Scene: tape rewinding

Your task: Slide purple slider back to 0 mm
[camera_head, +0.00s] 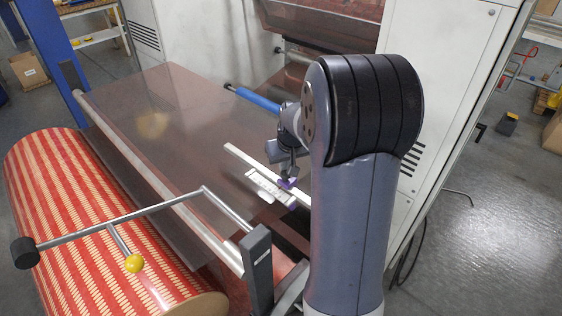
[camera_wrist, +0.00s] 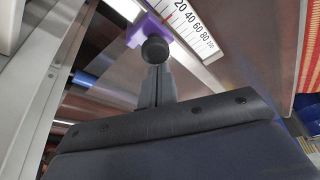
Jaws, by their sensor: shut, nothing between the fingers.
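The purple slider (camera_wrist: 143,29) shows in the wrist view at the left of the white scale (camera_wrist: 192,28), which is marked 20 to 100. It sits near the low-number end; the 0 mark is out of view and the exact reading cannot be told. In the head view the slider (camera_head: 288,183) is small, on the white rail over the brown web. My gripper (camera_wrist: 155,68) is shut and empty, close by the slider. A round dark end covers part of the slider, so I cannot tell whether they touch. The gripper (camera_head: 287,170) also shows in the head view.
A red-and-cream striped roll (camera_head: 90,220) lies at the left. A blue roller (camera_head: 257,100) and a white machine cabinet (camera_head: 440,70) stand behind. My arm hides the rail's right side.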

